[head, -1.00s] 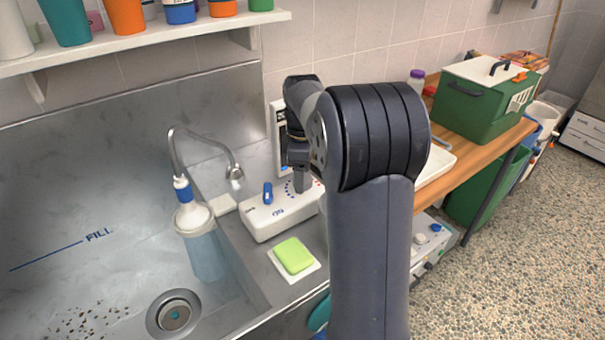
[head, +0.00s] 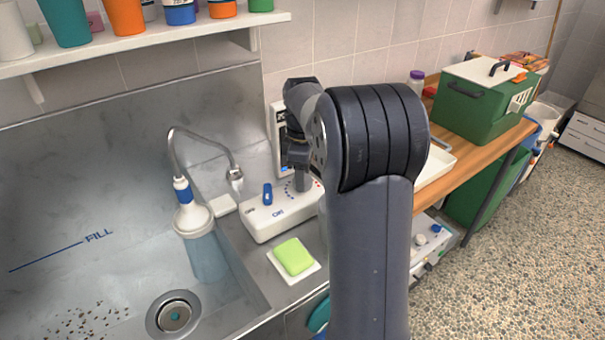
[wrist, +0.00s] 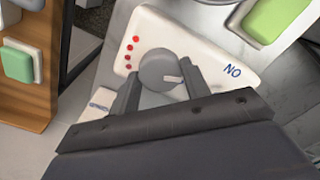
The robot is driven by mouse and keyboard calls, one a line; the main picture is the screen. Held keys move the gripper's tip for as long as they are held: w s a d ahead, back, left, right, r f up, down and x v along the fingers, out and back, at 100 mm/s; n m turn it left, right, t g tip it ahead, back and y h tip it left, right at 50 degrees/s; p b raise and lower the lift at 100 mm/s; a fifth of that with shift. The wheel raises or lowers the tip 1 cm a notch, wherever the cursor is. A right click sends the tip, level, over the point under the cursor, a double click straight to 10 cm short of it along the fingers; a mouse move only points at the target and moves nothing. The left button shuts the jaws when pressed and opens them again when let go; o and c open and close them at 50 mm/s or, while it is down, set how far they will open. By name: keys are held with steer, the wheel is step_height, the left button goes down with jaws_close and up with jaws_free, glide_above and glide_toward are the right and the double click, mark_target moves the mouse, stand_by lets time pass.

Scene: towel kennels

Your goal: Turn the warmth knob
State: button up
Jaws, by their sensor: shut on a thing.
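The warmth knob is a round grey dial (wrist: 156,66) with a pale pointer mark, on a white control box (head: 262,229). In the wrist view its mark points right, away from an arc of red dots. My gripper (wrist: 162,84) has one finger on each side of the knob and is shut on it. In the head view my gripper (head: 303,184) reaches down onto the box, and my arm and fingers hide the knob. A blue lever (head: 267,194) stands on the box's left part.
A green sponge (head: 294,256) on a white dish lies in front of the box. A wooden bench with a green crate (head: 480,105) is to the right.

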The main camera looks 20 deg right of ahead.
steer(key=shift+r, duration=0.1)
steer(key=m+p, duration=0.2)
steer(key=m, duration=0.1)
steer(key=shift+r+m+p, duration=0.1)
steer(key=shift+m+p, duration=0.2)
steer(key=shift+m, duration=0.1)
steer(key=m+p, duration=0.2)
steer(key=m, duration=0.2)
steer(key=shift+m, duration=0.3)
steer(key=m+p, duration=0.1)
steer(key=m, duration=0.3)
steer(key=m+p, duration=0.1)
steer(key=m, duration=0.4)
steer(key=shift+m, duration=0.3)
steer(key=o, duration=1)
